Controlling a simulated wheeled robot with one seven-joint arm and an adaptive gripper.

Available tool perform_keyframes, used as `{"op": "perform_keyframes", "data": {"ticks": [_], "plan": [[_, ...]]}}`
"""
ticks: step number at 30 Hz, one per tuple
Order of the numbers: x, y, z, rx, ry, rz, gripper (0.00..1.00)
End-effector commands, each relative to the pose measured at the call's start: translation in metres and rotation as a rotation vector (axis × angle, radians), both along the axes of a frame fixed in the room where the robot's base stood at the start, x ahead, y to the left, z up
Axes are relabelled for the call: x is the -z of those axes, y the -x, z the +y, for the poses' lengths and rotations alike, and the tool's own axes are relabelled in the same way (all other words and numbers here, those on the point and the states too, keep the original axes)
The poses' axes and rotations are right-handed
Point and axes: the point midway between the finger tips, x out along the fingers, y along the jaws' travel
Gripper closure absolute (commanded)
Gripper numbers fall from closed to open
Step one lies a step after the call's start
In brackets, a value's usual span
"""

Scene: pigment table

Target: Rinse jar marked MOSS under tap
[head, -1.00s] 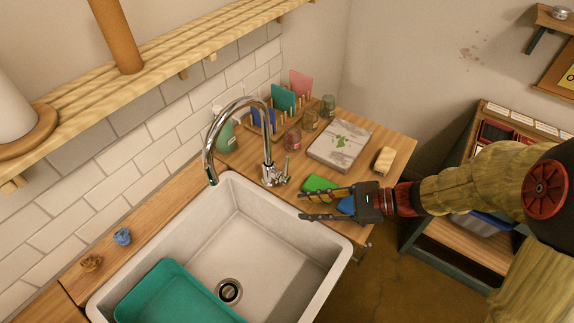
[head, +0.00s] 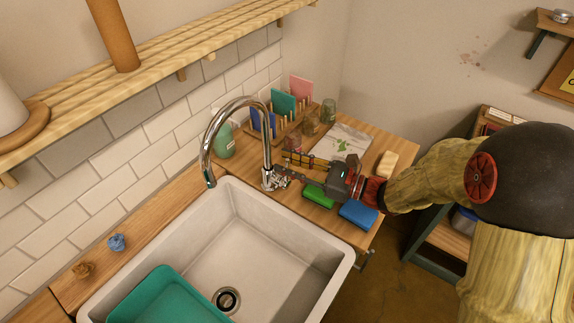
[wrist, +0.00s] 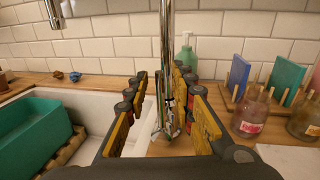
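The chrome tap (head: 267,140) arches over the white sink (head: 245,240); no water shows. My gripper (head: 281,164) is open at the tap's base, by its handle. In the wrist view my gripper (wrist: 160,82) has its two fingers apart, with the tap's column (wrist: 166,60) showing between them; I cannot tell whether they touch it. Small glass jars stand behind the gripper: one with a pinkish label (wrist: 252,112), one with an orange-brown label (wrist: 308,118), and a greenish one (head: 328,109). No label is readable, so I cannot tell which is MOSS.
A green sponge (head: 319,196) and a blue sponge (head: 358,214) lie right of the sink. A green bottle (head: 224,142), a rack with coloured panels (head: 283,103), a book (head: 345,142) and a beige block (head: 387,164) stand around. A teal tub (head: 165,295) sits in the sink.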

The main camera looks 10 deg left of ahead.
Motion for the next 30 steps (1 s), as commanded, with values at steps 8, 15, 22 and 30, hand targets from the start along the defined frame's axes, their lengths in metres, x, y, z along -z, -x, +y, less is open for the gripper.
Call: {"op": "perform_keyframes", "data": {"ticks": [8, 15, 22, 30], "plan": [[-0.0007, -0.0008, 0.0042, 0.000, 0.000, -0.001, 0.75], [-0.0006, -0.0008, 0.0040, 0.000, 0.000, -0.001, 0.85], [-0.0006, -0.0008, 0.0040, 0.000, 0.000, -0.001, 0.98], [-0.0005, -0.0008, 0.0039, 0.000, 0.000, -0.001, 1.00]]}}
